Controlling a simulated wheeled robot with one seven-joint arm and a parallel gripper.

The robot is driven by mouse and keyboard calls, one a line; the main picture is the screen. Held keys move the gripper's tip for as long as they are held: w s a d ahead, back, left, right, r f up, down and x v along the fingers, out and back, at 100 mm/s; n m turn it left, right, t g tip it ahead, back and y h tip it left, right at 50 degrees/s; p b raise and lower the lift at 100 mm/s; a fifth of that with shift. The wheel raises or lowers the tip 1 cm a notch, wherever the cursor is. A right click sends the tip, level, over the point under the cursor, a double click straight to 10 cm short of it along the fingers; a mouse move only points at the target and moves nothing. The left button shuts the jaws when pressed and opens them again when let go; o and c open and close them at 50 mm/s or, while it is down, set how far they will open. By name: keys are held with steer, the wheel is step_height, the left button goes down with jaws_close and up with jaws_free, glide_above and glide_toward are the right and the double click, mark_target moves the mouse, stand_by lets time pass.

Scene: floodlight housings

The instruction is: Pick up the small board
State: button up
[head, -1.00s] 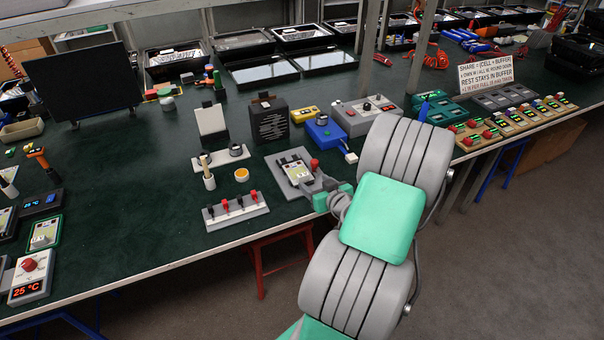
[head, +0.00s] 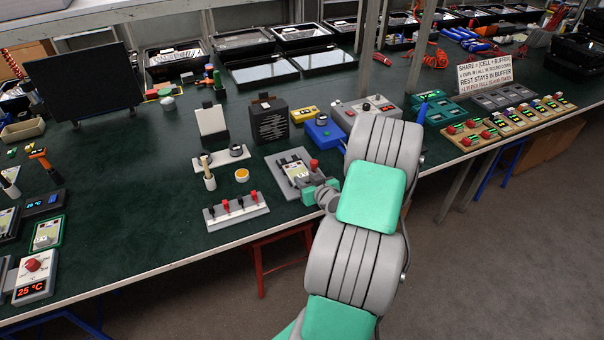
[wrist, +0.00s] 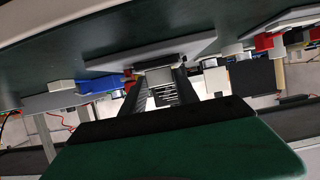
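The small board (head: 298,171) has a pale face and lies on a grey fixture plate (head: 277,178) near the front edge of the bench. My gripper (head: 313,181) is low at the right side of this plate, close to the board, and partly hides that side. In the wrist view, the two dark fingers of my gripper (wrist: 158,84) stand apart. A small pale block-like part (wrist: 160,76) shows between their tips, under the grey plate (wrist: 110,62). Contact between fingers and board cannot be made out.
A grey strip with red and black plugs (head: 236,211) and an orange-filled cup (head: 242,175) are left of the plate. Behind stand a black speaker-like box (head: 269,124), a blue box (head: 323,130) and a grey control box (head: 367,116).

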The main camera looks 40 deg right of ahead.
jaws_close()
steer(key=shift+r, duration=0.1)
